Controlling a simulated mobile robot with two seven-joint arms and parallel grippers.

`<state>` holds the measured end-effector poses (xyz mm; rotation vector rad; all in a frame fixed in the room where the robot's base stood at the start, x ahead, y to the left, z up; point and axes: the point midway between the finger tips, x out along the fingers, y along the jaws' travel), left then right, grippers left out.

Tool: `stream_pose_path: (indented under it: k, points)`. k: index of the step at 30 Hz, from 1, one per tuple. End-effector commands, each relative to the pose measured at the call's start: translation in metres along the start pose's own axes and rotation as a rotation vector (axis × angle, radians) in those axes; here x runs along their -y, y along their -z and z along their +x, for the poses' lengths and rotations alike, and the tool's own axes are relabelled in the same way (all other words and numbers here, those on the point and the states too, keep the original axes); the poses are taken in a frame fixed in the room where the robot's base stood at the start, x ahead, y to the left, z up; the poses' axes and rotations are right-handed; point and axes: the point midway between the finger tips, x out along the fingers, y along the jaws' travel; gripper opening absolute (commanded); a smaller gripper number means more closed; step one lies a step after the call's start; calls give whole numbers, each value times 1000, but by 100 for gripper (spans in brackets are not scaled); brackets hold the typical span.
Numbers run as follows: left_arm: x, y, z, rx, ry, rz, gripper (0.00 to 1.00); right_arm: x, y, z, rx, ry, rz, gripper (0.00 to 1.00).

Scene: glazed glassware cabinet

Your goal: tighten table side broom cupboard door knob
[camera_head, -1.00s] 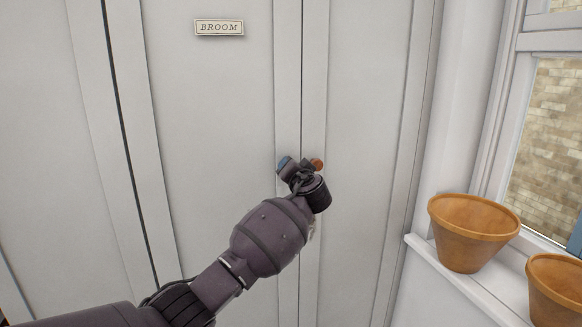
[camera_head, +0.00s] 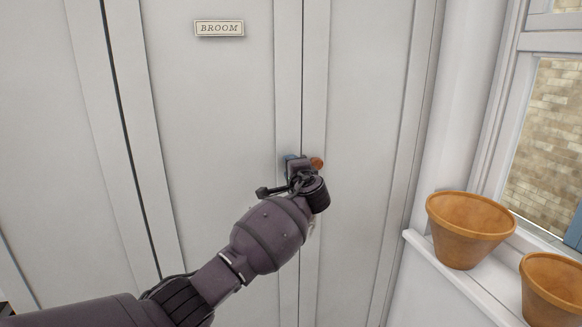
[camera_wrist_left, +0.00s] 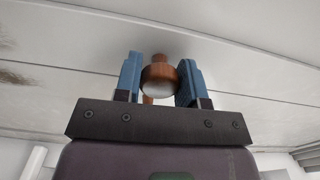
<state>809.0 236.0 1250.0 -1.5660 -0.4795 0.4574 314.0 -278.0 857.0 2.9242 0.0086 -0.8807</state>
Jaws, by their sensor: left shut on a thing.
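My left gripper (camera_head: 299,165) is at the seam between the pale cupboard doors (camera_head: 215,120), just beside a copper-brown knob (camera_head: 316,163) that shows to its right. In the left wrist view, the blue fingers are shut on a round brown knob (camera_wrist_left: 160,76), one on each side, with its stem running to the door. A small brown piece shows below it, too hidden to identify. The head view hides the grip behind the wrist, and I cannot tell if both views show the same knob. The doors look closed. My right gripper is not in view.
A "BROOM" label (camera_head: 219,28) is on the left door, above the gripper. Terracotta pots (camera_head: 470,230) stand on the white windowsill (camera_head: 440,261) at the right, beside a window. The space in front of the doors is otherwise clear.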

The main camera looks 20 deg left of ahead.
Motion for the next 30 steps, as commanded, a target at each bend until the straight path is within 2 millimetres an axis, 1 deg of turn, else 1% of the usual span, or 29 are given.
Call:
stream_pose_path:
  k: [6,20,21,23,24,26,30]
  points:
    - [-1,0,0,-1,-1,52,13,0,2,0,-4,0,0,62]
    - [-1,0,0,-1,-1,65,13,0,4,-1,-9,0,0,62]
    - [-1,0,0,-1,-1,65,40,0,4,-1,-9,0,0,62]
    - [-1,0,0,-1,-1,65,49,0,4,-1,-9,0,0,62]
    - [0,0,0,-1,-1,64,55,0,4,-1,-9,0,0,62]
    - [0,0,0,-1,-1,64,63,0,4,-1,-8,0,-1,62]
    - [0,0,0,-1,0,63,63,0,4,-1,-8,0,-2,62]
